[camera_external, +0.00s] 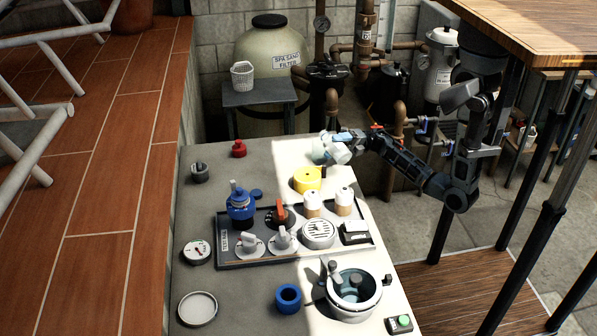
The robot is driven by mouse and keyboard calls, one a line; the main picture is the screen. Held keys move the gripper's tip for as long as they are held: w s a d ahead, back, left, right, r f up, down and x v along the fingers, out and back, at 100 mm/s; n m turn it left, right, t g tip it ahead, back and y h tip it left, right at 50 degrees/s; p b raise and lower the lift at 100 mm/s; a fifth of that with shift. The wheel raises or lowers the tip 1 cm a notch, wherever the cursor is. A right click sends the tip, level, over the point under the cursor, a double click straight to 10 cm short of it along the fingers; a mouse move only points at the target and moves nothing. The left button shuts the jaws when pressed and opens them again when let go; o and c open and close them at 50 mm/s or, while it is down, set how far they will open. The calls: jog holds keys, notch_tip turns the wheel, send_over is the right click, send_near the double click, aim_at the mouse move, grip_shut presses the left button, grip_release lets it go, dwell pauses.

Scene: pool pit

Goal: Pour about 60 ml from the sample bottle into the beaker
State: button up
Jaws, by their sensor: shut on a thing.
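My gripper (346,137) is over the far right part of the grey counter, shut on a small pale bottle (341,154), which I take to be the sample bottle. The bottle looks tilted, with one end lower toward the right. A pale, see-through, bluish vessel (319,151), probably the beaker, shows right beside it on the left. The two overlap in this view, so I cannot tell whether they touch. The liquid levels and any stream are too small to make out.
A yellow round part (307,179) sits just in front. A dark tray (228,264) holds valves, two white-capped bottles (344,201) and a blue fitting (240,205). A pot-like housing (354,293) stands near the front. The far left counter holds a red knob (239,148).

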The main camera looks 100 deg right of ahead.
jog(key=shift+d, duration=0.1)
jog(key=shift+w+r+m+p, duration=0.1)
jog(key=shift+r+m+p, duration=0.2)
jog(key=shift+m+p, duration=0.7)
jog(key=shift+a+r+h+p, duration=0.1)
jog(key=shift+a+h+p, duration=0.2)
jog(key=shift+p, duration=0.35)
jog(key=shift+d+r+m+t+h+p, duration=0.1)
jog(key=shift+r+m+t+h+p, duration=0.3)
jog(key=shift+m+p, duration=0.8)
dwell(1.5)
